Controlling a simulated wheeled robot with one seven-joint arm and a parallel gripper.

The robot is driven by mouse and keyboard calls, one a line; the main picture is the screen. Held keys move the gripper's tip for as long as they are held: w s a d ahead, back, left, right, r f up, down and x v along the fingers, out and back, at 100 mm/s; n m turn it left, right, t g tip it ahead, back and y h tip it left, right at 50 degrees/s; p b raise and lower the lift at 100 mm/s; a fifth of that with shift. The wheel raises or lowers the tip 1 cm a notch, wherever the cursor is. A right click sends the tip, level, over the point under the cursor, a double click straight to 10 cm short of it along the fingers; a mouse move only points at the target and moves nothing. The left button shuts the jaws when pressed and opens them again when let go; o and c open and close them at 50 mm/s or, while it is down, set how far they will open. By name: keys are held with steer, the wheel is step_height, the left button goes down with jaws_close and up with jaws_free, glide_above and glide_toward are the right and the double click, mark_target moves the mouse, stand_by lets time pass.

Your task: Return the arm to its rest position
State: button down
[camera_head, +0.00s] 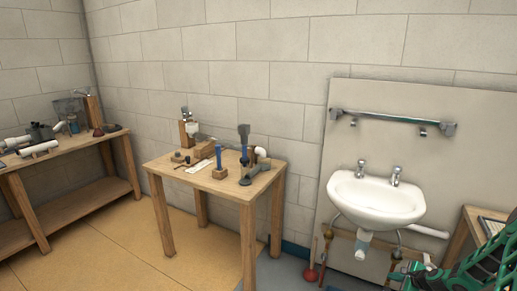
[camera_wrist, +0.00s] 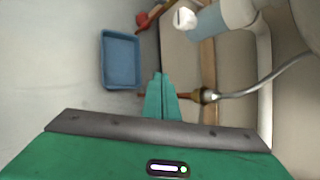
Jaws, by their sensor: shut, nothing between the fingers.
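My gripper (camera_wrist: 160,78) shows in the wrist view with its green fingers together and nothing between them. In the head view my green arm is at the lower right edge, and the gripper (camera_head: 397,276) is low, below the white sink (camera_head: 375,203). In the wrist view a brass valve (camera_wrist: 208,96) with a braided hose is just right of the fingers. The drain pipe (camera_wrist: 225,17) is beyond, at the upper right. I cannot tell whether the fingers touch anything. The rest position is not marked in either view.
A blue bin (camera_wrist: 120,60) lies on the floor left of the fingers. A red plunger (camera_head: 310,274) stands near the wall panel. A wooden table (camera_head: 215,180) with tools is left of the sink; a workbench (camera_head: 65,147) is farther left. Another wooden table (camera_head: 470,221) is at the right. Floor (camera_head: 100,250) is clear.

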steer(key=s+a+r+n+g, duration=0.25)
steer(key=s+r+n, duration=0.2)
steer(key=r, duration=0.65)
steer(key=s+a+r+n+g+h, duration=0.15)
steer(key=s+a+r+n, duration=0.35)
steer(key=r, duration=0.6)
steer(key=s+a+r+n+g, duration=0.25)
steer(key=s+r, duration=0.35)
steer(key=r, duration=0.5)
steer(key=s+a+r+n, duration=0.2)
steer(key=s+a+r, duration=0.2)
steer(key=s, duration=0.5)
steer(key=s+a+r+n+g, duration=0.1)
steer(key=s+a+r, duration=0.3)
steer(key=s, duration=0.6)
steer(key=s+a+r+n+g, duration=0.1)
steer(key=s+a+r+n, duration=0.2)
steer(key=s, duration=0.6)
step_height(320, 180, up, 3)
steer(key=shift+s+a+f, duration=0.2)
steer(key=shift+s+a, duration=0.05)
steer(key=shift+a, duration=0.45)
steer(key=shift+g+y, duration=0.25)
steer(key=shift+w+f, duration=0.25)
steer(key=shift+w, duration=0.35)
